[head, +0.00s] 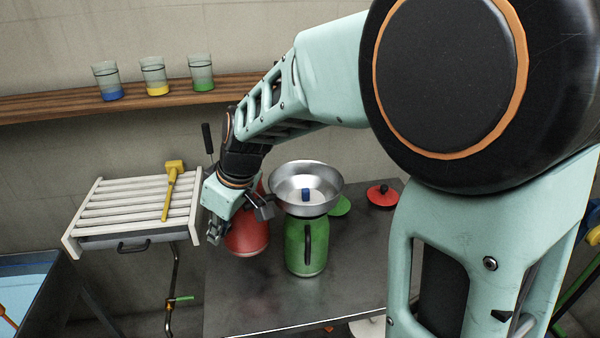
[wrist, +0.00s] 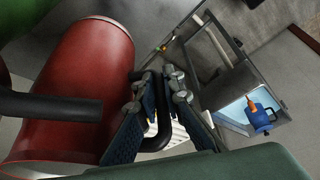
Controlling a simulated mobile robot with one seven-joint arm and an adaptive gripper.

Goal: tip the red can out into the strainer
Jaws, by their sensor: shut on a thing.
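The red can (head: 248,238) is upright, or nearly so, at the table's left side, partly hidden by my gripper. It fills the left of the wrist view (wrist: 85,75). My gripper (head: 214,234) is at its left side, with the fingers (wrist: 155,108) shut around its black handle (wrist: 160,128). I cannot tell whether the can touches the table. The strainer (head: 325,182) is a wide metal bowl on top of the green can (head: 296,250), right of the red can. A small blue piece (head: 306,194) shows in its middle.
A red lid (head: 382,197) and a green lid (head: 341,207) lie on the metal table (head: 350,270). A slatted white rack (head: 115,212) with a yellow hammer-like tool (head: 171,185) is at left. Several glasses stand on the wall shelf (head: 50,104). A blue jug (wrist: 260,116) shows in the wrist view.

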